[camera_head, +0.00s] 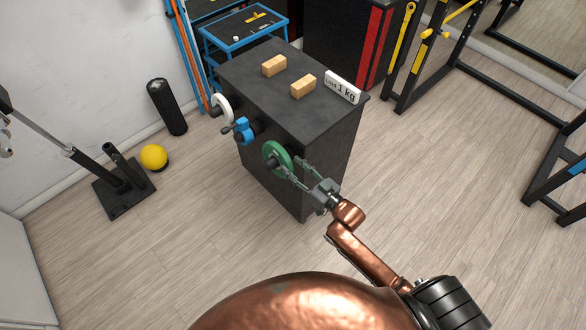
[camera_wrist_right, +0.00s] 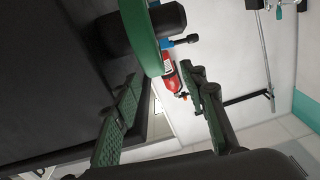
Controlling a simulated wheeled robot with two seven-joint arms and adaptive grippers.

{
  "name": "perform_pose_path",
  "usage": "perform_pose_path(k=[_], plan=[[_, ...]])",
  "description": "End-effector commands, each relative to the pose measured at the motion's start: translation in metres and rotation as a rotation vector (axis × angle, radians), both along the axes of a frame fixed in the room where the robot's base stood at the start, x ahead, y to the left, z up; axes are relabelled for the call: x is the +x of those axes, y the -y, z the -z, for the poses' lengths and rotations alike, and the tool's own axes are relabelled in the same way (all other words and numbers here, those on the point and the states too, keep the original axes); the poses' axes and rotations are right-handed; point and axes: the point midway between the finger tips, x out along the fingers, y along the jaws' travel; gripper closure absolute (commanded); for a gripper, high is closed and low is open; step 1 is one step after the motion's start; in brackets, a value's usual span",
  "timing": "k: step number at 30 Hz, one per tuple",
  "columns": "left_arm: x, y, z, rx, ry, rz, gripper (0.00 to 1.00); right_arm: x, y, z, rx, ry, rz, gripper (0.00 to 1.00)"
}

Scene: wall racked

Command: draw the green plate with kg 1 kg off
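The green plate (camera_head: 277,157) hangs on a dark peg on the front face of a dark cabinet (camera_head: 322,160). My right gripper (camera_head: 295,168) is in front of the plate, with its two fingers spread. In the right wrist view the green plate (camera_wrist_right: 140,35) is seen nearly edge-on at the top, around the dark peg end (camera_wrist_right: 165,18). The open fingertips (camera_wrist_right: 160,75) point towards its rim; I see no grip on it. A sign reading "Load 1 kg" (camera_head: 342,88) stands on the cabinet top. My left gripper is not in view.
A blue plate (camera_head: 243,129) and a white plate (camera_head: 221,108) hang left of the green one. Two wooden blocks (camera_head: 274,66) (camera_head: 303,86) lie on the cabinet top. The floor right of the cabinet is clear, with black racks beyond.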

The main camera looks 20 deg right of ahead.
Motion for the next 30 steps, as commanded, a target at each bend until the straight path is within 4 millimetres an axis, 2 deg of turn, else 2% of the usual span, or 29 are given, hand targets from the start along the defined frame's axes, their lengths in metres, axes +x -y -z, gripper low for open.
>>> perform_pose_path(k=[3, 6, 10, 15, 20, 30], plan=[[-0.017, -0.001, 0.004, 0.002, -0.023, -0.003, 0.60, 0.018, -0.001, 0.002, 0.001, 0.000, 0.011, 0.61], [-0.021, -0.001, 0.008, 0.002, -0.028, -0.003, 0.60, 0.035, -0.006, 0.003, 0.000, -0.002, 0.014, 0.61], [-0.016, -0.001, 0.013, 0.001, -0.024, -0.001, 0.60, 0.057, -0.013, 0.003, 0.000, -0.002, 0.015, 0.61], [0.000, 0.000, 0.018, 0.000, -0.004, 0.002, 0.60, 0.080, -0.023, 0.003, -0.001, -0.003, 0.012, 0.61], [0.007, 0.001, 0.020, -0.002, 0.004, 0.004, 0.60, 0.091, -0.029, 0.003, -0.001, -0.004, 0.009, 0.61], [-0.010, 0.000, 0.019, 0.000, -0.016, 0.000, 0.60, 0.094, -0.031, 0.002, -0.001, -0.003, 0.007, 0.61]])
